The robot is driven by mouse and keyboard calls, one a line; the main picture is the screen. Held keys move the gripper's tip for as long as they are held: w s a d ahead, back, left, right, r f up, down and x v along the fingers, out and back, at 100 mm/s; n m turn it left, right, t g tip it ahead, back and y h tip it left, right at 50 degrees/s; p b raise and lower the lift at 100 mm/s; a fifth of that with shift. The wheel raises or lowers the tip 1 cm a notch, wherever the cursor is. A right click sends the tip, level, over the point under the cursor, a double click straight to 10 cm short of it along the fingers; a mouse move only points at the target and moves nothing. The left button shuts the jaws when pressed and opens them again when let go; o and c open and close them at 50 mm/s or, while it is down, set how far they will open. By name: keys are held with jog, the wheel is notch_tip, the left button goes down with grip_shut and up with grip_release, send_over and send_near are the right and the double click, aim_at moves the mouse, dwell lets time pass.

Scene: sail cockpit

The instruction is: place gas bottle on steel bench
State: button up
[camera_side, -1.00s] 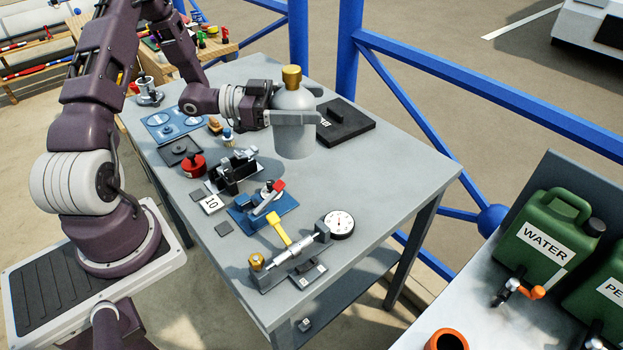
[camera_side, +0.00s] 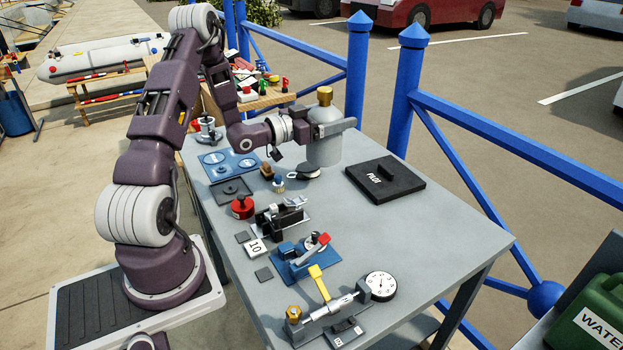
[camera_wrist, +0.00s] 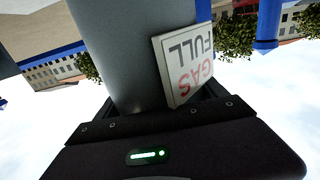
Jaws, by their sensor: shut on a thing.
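The gas bottle (camera_side: 324,146) is a light grey cylinder with a brass-coloured top. It is upright at the far part of the grey steel bench (camera_side: 420,235). My gripper (camera_side: 338,128) is shut around its upper body. I cannot tell whether the bottle's base touches the bench top or hangs just above it. In the wrist view the grey side of the bottle (camera_wrist: 120,45) fills the space at the jaws, with a white label reading GAS FULL upside down.
A black block (camera_side: 385,180) lies right of the bottle. A blue plate (camera_side: 230,163), a red round part (camera_side: 242,207), a blue clamp (camera_side: 305,257) and a dial gauge (camera_side: 381,286) stand along the bench's left and near side. Blue railing (camera_side: 500,135) runs behind. The right part of the bench top is clear.

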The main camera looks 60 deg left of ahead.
aim_at(331, 150)
jog(key=f, duration=0.9)
jog(key=shift+a+f, duration=0.3)
jog(key=shift+f, duration=0.1)
jog(key=o, duration=2)
jog(key=shift+f, duration=0.2)
